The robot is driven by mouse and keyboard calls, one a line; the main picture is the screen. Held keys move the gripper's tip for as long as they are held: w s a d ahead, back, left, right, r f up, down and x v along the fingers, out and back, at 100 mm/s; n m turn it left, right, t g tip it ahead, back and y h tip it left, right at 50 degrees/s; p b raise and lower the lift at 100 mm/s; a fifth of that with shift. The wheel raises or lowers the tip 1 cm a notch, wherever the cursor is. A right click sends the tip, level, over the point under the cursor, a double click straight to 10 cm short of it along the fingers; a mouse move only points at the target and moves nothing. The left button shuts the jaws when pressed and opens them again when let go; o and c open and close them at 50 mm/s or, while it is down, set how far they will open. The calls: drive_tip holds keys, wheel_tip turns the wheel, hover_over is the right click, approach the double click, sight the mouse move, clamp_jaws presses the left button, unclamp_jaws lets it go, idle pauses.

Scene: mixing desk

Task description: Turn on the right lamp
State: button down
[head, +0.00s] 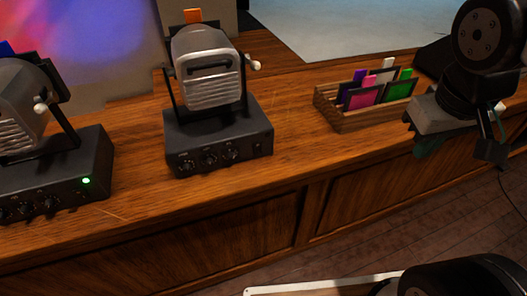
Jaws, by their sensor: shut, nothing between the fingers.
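The right lamp (207,80) is a grey metal projector head on a black base box (220,138), standing on the wooden desk. Its base front has several knobs (210,159) and a small switch (257,147) at the right end. No lit indicator shows on it. The left lamp (22,105), partly cut off by the left edge, has a green light (86,181) lit on its base. My gripper (491,150) is at the far right of the head view, well to the right of the right lamp and apart from it. It is shut and empty.
A wooden rack (345,122) with several coloured, framed slides stands between the right lamp and my gripper.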

sight(258, 148)
drive_tip(key=w+f+n+t+h, duration=0.25)
drive_tip(key=w+n+t, duration=0.35)
drive_tip(key=w, duration=1)
drive_tip(key=w+a+f+n+y, duration=0.5)
drive_tip(key=a+n, duration=0.2)
drive_tip(key=a, duration=0.1)
drive_tip(key=s+a+f+n+g+y, duration=0.4)
drive_tip(key=a+f, duration=0.4)
drive_tip(key=a, duration=0.3)
drive_tip(key=shift+s+n+y, duration=0.15)
drive_tip(key=shift+n+y, duration=0.3)
drive_tip(key=shift+n, duration=0.75)
drive_tip(key=shift+f, duration=0.15)
drive_tip(key=x, duration=0.9)
drive_tip(key=shift+a+f, duration=0.1)
drive_tip(key=shift+f, duration=0.3)
drive_tip(key=w, duration=0.1)
drive_tip(key=w+a, duration=0.1)
drive_tip(key=w, duration=0.1)
drive_tip(key=shift+w+f, duration=0.2)
drive_tip(key=shift+w+a, duration=0.1)
drive_tip(key=shift+w, duration=0.25)
